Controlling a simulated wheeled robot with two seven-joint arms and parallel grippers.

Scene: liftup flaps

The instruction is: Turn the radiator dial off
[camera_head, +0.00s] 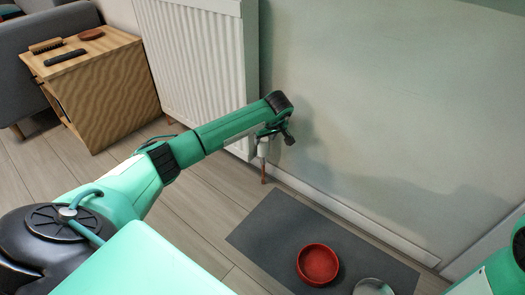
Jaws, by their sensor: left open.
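The white radiator (195,50) hangs on the wall at the top centre. Its white valve dial (263,147) is at its lower right corner, above a short copper-coloured pipe. My left arm reaches in from the left, and my left gripper (276,134) is at the dial, just above it and partly covering it. The jaws are open and small in view; I cannot tell whether they touch the dial. Its setting cannot be read. Part of my right arm shows at the lower right edge; its gripper is out of view.
A dark mat (270,230) lies on the floor with a red bowl (318,264) and a metal bowl (372,288). The wall right of the radiator is bare.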

